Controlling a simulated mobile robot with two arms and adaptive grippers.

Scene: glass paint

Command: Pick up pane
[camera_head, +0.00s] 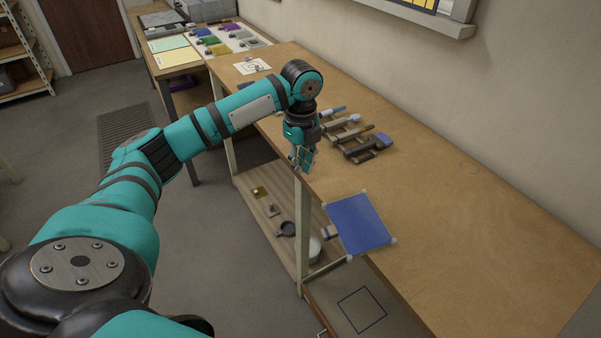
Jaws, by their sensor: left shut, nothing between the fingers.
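A blue square pane (361,223) with small pale pieces at its corners lies at the front edge of the wooden workbench (480,230). Its near left side reaches past the bench edge. My left gripper (302,164) points down near the bench's front edge, up and left of the pane in the picture. Its fingers are shut and empty, apart from the pane. My right gripper is not in view.
A rack of brushes or tools (362,142) stands on the bench just right of the gripper. A lower shelf (262,218) holds small items and dark and white bowls. Coloured pieces (215,40) lie at the back. The bench's right part is clear.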

